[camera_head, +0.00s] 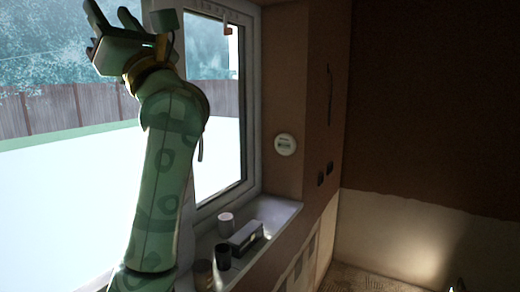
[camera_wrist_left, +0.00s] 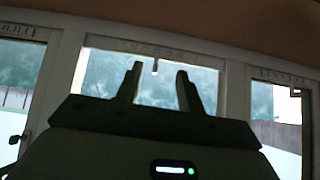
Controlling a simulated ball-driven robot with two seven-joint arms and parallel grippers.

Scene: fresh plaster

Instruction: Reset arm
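My left arm rises at the left of the head view, in front of the window (camera_head: 215,150). My left gripper (camera_head: 110,14) is raised high, near the top edge of that view. In the left wrist view its two dark fingers (camera_wrist_left: 159,70) stand apart with nothing between them, so it is open and empty. Window panes and frames show behind the fingers. My right gripper does not show in either view.
The windowsill (camera_head: 272,211) holds a pale cup (camera_head: 226,222), a dark cup (camera_head: 222,256), a grey box-shaped object (camera_head: 246,236) and a brownish cup (camera_head: 203,273), close to my left arm. A round white device (camera_head: 286,144) is on the wall. The right side looks open.

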